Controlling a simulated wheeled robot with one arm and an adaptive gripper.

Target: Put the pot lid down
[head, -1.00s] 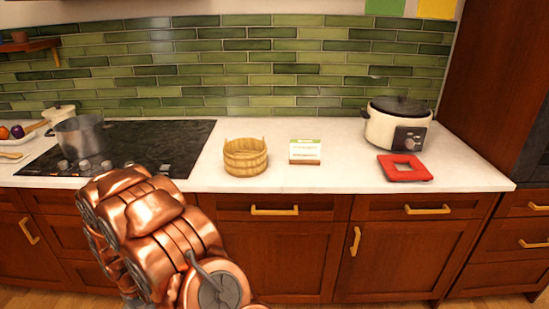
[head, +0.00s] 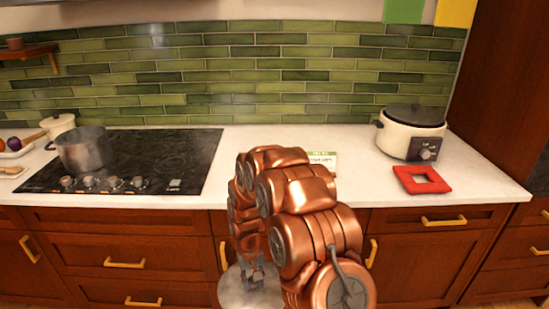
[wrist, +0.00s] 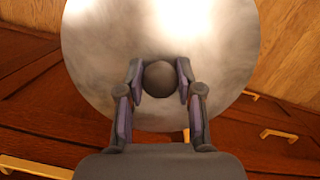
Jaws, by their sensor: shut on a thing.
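The pot lid (wrist: 100,45) is a round, shiny metal disc with a dark round knob (wrist: 160,78). My gripper (wrist: 160,82) has a finger on each side of the knob and is shut on it. In the head view the lid (head: 231,292) hangs in front of the cabinet doors, below counter height, partly hidden by my arm. My gripper (head: 253,276) is small there, above the lid. A metal pot (head: 84,151) stands uncovered on the black cooktop at the left.
A white cooker with a dark lid (head: 412,130) stands on the counter at the right, behind a red square frame (head: 422,180). A small card (head: 323,160) is partly hidden by my arm. White counter (head: 370,185) is bare left of the red frame.

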